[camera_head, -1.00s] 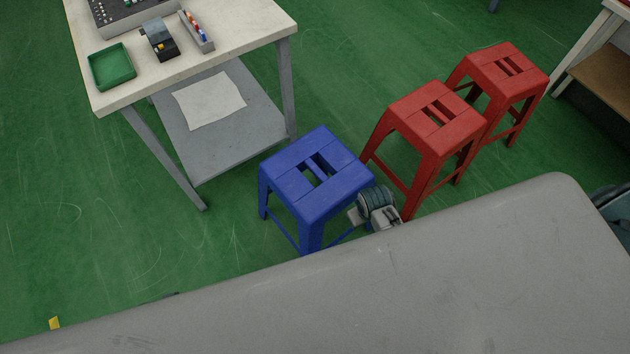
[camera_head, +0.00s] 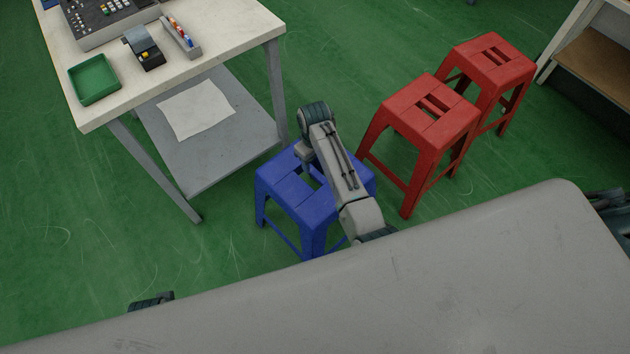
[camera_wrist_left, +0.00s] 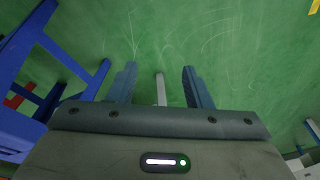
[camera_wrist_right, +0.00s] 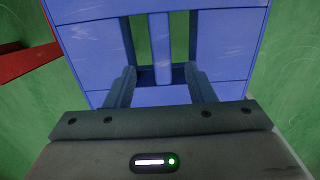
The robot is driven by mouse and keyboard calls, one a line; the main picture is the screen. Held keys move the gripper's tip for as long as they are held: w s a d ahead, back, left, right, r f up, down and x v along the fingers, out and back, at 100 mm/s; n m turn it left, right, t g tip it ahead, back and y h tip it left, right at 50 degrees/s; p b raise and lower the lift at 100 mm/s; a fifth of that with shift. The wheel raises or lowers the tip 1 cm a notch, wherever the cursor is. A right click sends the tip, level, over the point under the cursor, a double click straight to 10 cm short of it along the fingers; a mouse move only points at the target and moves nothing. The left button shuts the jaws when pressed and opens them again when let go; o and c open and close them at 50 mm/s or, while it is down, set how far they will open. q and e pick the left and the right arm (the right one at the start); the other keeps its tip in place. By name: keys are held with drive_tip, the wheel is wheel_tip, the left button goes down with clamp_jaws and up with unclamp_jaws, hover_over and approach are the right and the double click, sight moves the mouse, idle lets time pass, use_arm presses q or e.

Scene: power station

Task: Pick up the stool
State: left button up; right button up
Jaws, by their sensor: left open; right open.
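The blue stool (camera_head: 285,186) stands upright on the green floor beside the white table, partly covered by my right arm. My right gripper (camera_wrist_right: 160,72) is open over the stool seat (camera_wrist_right: 90,45). In the right wrist view its fingers lie to either side of the seat's central bar (camera_wrist_right: 161,50), which runs between two slots. No contact with the bar can be made out. My left gripper (camera_wrist_left: 160,75) is open and empty over bare floor, with the blue stool's legs (camera_wrist_left: 70,62) to its left. In the head view only a small part of the left arm shows.
Two red stools (camera_head: 425,112) (camera_head: 492,65) stand to the right of the blue one. The white table (camera_head: 225,35) with a green tray (camera_head: 95,78) and a lower shelf (camera_head: 240,125) is at the upper left. Floor at the left is clear.

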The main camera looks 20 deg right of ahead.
sight(315, 172)
wheel_tip(315, 172, down, 4)
drive_tip(key=shift+r, duration=0.1)
drive_tip(key=f, duration=0.1)
drive_tip(key=f+b, duration=0.1)
drive_tip(key=f, duration=0.3)
drive_tip(key=shift+s, duration=0.25)
drive_tip(key=shift+f, duration=0.25)
clamp_jaws()
use_arm(q)
drive_tip(key=r, duration=0.5)
drive_tip(key=shift+w+d+r, duration=0.1)
drive_tip(key=shift+d+r, duration=0.15)
drive_tip(key=shift+r, duration=0.05)
use_arm(e)
drive_tip(key=shift+w+r, duration=0.1)
drive_tip(key=shift+r, duration=0.05)
